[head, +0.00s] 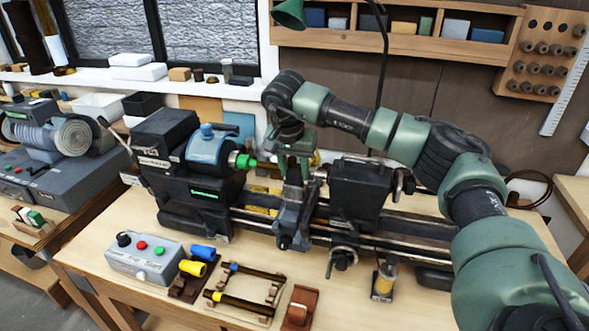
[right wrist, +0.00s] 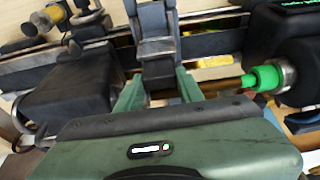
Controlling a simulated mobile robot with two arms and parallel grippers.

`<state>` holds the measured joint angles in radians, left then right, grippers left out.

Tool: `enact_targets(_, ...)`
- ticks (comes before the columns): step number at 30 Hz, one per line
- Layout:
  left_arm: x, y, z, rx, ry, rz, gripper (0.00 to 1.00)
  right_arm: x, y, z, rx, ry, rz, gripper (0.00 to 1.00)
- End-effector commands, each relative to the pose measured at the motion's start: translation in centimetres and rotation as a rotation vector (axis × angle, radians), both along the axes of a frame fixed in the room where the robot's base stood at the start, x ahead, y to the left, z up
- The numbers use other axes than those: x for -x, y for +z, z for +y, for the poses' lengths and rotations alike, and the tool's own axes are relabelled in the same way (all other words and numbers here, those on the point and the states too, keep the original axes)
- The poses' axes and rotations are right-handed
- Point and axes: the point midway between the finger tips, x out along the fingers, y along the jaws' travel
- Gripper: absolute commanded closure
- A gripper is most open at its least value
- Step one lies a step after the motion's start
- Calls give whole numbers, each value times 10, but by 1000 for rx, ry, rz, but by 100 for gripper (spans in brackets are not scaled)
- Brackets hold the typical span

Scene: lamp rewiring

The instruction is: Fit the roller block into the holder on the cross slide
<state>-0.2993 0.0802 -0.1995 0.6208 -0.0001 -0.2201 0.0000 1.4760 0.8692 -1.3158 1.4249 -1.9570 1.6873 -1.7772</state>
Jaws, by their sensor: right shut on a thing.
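My right gripper (head: 292,166) points down over the lathe's cross slide (head: 292,222), and its green fingers are shut on a dark grey block, which I take as the roller block. In the right wrist view, the roller block (right wrist: 163,84) is between the two fingers, in line with the grey upright parts of the cross slide (right wrist: 157,32). The holder is mostly hidden by the block and gripper, so I cannot tell whether the block is seated in it or just above it. My left gripper is not in view.
The headstock (head: 200,165) with its green spindle nose (head: 245,161) stands close left of the gripper. The dark tailstock (head: 360,188) stands close right. On the bench front are a control box (head: 145,258), a wooden rack (head: 245,290) and a red-brown block (head: 300,307).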

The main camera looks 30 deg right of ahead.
Motion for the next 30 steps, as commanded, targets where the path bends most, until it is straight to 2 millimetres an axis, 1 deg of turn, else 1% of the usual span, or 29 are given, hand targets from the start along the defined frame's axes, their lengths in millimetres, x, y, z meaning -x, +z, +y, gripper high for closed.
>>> enact_targets(30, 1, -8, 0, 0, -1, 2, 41, 0, -13, 0, 1, 0, -1, 100)
